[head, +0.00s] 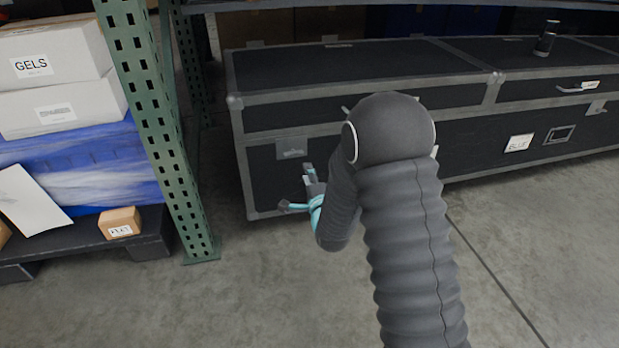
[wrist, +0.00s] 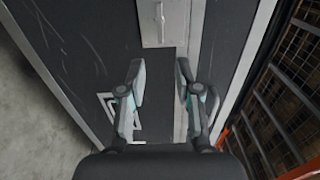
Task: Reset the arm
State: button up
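My gripper (head: 298,188) is in front of the left black flight case (head: 268,170), at the end of my dark, ribbed arm. In the wrist view my gripper (wrist: 160,82) has its two fingers apart, with nothing between them. The black case face (wrist: 85,50) with a grey metal strip and a latch plate (wrist: 156,22) lies beyond the fingertips. I cannot tell the exact gap between the fingertips and the case. My arm hides part of the case in the head view.
A green perforated rack post (head: 160,130) stands on the left, beside a dark pallet (head: 80,247) bearing white boxes (head: 50,50) and a small brown box (head: 119,222). A black cup-like object (head: 546,38) stands on the right case. Grey floor (head: 250,300) is open in front.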

jog(key=shift+s+d, duration=0.15)
jog(key=shift+s, duration=0.3)
jog(key=s+d+f+n+g+h, duration=0.1)
jog(key=s+f+n+g, duration=0.15)
jog(key=f, duration=0.35)
jog(key=s+f+n+g+h, duration=0.1)
jog(key=s+f+n+g, duration=0.1)
jog(key=f+n+g, duration=0.3)
jog(key=s+d+n+g+h, duration=0.1)
jog(key=s+d+n+g, duration=0.2)
jog(key=s, duration=0.3)
jog(key=s+d+r+n+p, duration=0.1)
jog(key=s+d+r+p, duration=0.2)
jog(key=s+r, duration=0.6)
jog(key=s+d+r+n+g+h+p, duration=0.1)
jog(key=s+d+r+p, duration=0.3)
jog(key=s+r, duration=0.5)
jog(key=s+d+r+n+h+p, duration=0.1)
jog(key=s+d+r, duration=0.5)
jog(key=r, duration=1.3)
jog(key=s+n+p, duration=0.1)
jog(key=s+p, duration=0.1)
jog(key=s, duration=0.2)
jog(key=shift+d+p, duration=0.3)
jog(key=shift+p, duration=0.1)
